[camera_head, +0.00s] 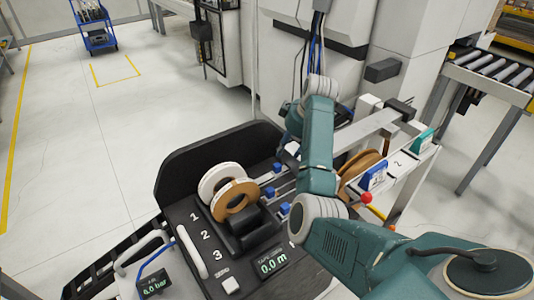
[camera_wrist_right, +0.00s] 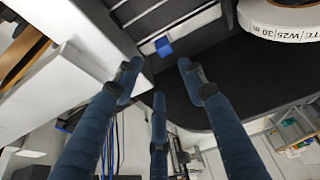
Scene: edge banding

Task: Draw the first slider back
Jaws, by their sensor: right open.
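Blue slider knobs sit on the metal rails of the black feed unit. The first slider (camera_head: 277,167) is the far one; the second (camera_head: 269,192) and third (camera_head: 285,208) sit nearer. My right gripper (camera_head: 288,149) is partly hidden by my own arm near the far end of the rails, beyond the first slider. In the right wrist view its blue fingers (camera_wrist_right: 159,80) are spread and empty. A blue knob (camera_wrist_right: 163,46) shows ahead between the fingertips, apart from them. I cannot tell for sure which slider it is. My left gripper is not in view.
White and brown tape rolls (camera_head: 221,178) stand left of the rails; a labelled roll (camera_wrist_right: 285,18) is at upper right in the wrist view. A black guard wall (camera_head: 205,145) rises behind. Blue and green holders (camera_head: 372,177) and a red ball knob (camera_head: 367,198) are right of my arm.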

